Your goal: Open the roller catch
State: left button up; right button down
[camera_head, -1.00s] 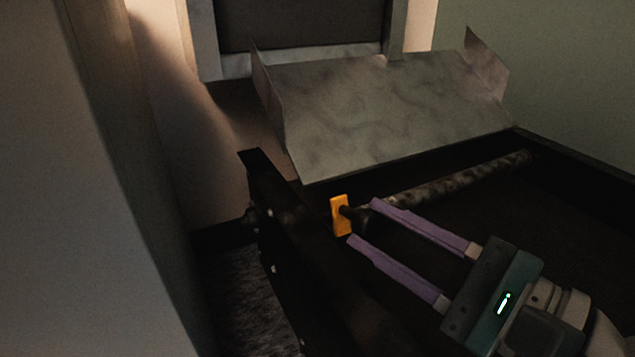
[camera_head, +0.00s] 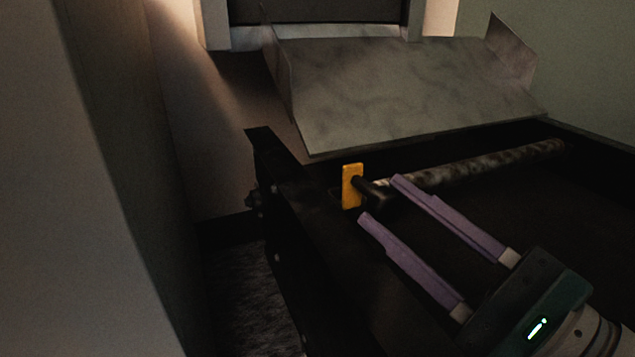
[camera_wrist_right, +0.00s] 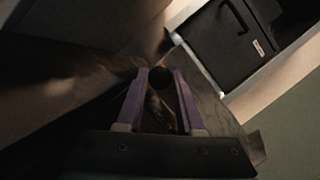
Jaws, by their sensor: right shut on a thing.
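The orange catch (camera_head: 352,187) is a small upright plate at the left end of a mottled roller (camera_head: 480,165), by the inner side of a dark frame (camera_head: 290,210). A dark round piece at the roller's end lies beside the catch. My right gripper (camera_head: 381,198) reaches in from the lower right, its purple fingers on either side of this dark roller end. In the right wrist view the dark round end (camera_wrist_right: 160,77) sits between the fingertips. The gripper is shut on it, with the fingers spread apart by it. My left gripper is not in view.
A grey metal chute (camera_head: 400,90) with raised side walls slopes behind the roller. A pale wall (camera_head: 60,200) stands close on the left. The dark frame's interior to the right of the roller is hard to see.

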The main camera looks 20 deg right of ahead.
jog(key=c, duration=0.7)
grip_release()
jog(key=shift+c, duration=0.2)
jog(key=shift+o, duration=1)
jog(key=shift+f, duration=0.15)
